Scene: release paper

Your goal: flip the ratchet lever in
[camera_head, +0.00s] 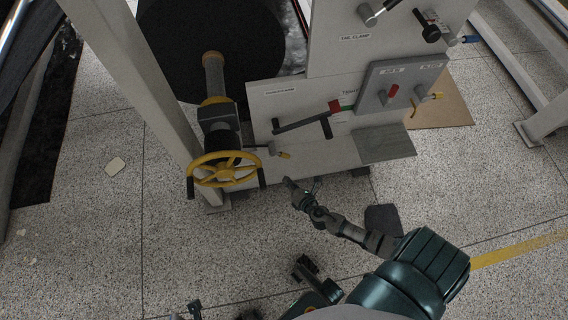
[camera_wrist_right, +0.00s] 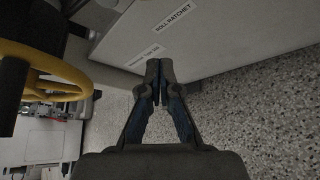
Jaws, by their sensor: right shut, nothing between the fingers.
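The likely ratchet lever, a small grey lever with a yellow tip (camera_head: 284,155), sticks out at the lower left of the machine's pale panel, just right of the yellow handwheel (camera_head: 225,168). My right gripper (camera_head: 289,182) is shut and empty, a little below the lever and apart from it in the head view. In the right wrist view my shut fingertips (camera_wrist_right: 160,70) point at the panel near a "ROLL RATCHET" label (camera_wrist_right: 172,17). I cannot make out the lever there. Dark parts show at the bottom of the head view; I cannot tell my left gripper's state.
The handwheel rim (camera_wrist_right: 50,65) is close on the left in the right wrist view. A long grey crank handle (camera_head: 305,122) with a red block stands above the lever. A control box (camera_head: 400,85) is to the right. The speckled floor in front is mostly clear.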

